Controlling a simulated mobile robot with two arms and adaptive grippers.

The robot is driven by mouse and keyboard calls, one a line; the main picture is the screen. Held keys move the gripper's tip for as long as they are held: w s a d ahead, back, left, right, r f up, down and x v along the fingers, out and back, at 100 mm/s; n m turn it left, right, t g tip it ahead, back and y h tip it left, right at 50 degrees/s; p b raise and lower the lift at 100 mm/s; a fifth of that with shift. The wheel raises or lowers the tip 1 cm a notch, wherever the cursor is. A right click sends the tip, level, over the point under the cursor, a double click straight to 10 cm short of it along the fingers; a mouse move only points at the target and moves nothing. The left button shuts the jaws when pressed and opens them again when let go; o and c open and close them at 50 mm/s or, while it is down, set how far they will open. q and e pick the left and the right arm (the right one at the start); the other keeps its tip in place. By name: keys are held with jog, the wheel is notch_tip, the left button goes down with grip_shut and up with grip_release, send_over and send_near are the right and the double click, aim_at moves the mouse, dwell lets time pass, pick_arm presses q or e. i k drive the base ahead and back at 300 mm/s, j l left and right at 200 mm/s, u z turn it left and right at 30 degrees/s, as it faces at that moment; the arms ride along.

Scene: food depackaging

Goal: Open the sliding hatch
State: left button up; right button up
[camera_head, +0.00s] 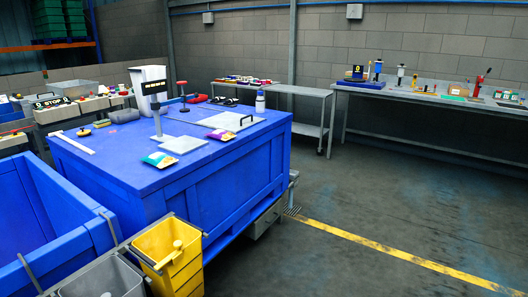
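A flat pale grey panel (222,121) lies in the top of the blue workbench (225,178), near its back right. A black bar handle (246,119) stands on its right part. It looks like the sliding hatch, and I see no open gap beside it. Neither of my grippers is in view.
A purple pouch (220,135), a teal pouch (159,160), a grey plate (183,144), a display on a post (154,88) and a white bottle (260,102) are on the workbench. Yellow (170,250) and grey bins stand in front. The floor at right is clear.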

aim_at(231, 121)
jog(key=i+l+z, duration=0.1)
jog(key=i+z, duration=0.15)
jog(key=i, duration=0.7)
jog(key=i+z, duration=0.3)
jog(key=i, duration=0.7)
jog(key=j, duration=0.1)
